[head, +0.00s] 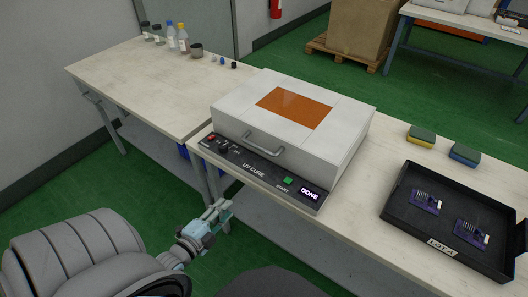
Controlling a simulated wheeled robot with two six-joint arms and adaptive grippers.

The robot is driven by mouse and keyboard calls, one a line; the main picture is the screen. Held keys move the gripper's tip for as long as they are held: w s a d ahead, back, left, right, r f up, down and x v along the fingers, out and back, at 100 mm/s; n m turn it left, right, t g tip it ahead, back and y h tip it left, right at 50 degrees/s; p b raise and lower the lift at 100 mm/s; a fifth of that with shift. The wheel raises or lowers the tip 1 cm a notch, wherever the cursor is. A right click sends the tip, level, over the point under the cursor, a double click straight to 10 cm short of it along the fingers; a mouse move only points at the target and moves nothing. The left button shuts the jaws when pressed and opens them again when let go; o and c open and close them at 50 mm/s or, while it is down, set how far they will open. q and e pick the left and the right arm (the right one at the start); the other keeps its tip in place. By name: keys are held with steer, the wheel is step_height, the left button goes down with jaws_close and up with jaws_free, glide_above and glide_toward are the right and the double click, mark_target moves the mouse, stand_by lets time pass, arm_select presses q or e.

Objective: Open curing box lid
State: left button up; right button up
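The white UV curing box (345,150) stands on the workbench in the middle of the head view. Its lid (235,112) is down, with an orange window (295,107) on top. A grey bar handle (263,143) sits on the front face. The black front panel reads "UV CURE" and its display (310,194) shows "DONE". My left gripper (220,208) is in front of and below the bench's front edge, left of and apart from the handle. It is small and seen at an angle, so its finger opening is unclear. My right gripper is not in view.
A black tray (398,213) labelled "LOT A" holds two purple boards on the right. Two sponges (421,135) lie behind it. Bottles and a dark cup (196,50) stand on the left table. A large carton on a pallet (340,55) is at the back.

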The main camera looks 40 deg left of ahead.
mark_target(258, 146)
arm_select(q)
steer(key=w+d+r+m+t+h, duration=0.1)
steer(key=w+r+m+t, duration=0.1)
steer(key=r, duration=0.4)
steer(key=w+r+m+t, duration=0.1)
steer(key=r+m+t, duration=0.2)
steer(key=r, duration=0.4)
steer(key=b+x, duration=0.1)
steer(key=x, duration=0.3)
steer(key=b+x, duration=0.1)
steer(key=x, duration=0.3)
steer(key=f+b+x, duration=0.1)
steer(key=b+x, duration=0.1)
steer(key=x, duration=0.2)
steer(key=shift+w, duration=0.25)
steer(key=shift+w+r, duration=0.2)
steer(key=shift+w, duration=0.35)
jaws_close()
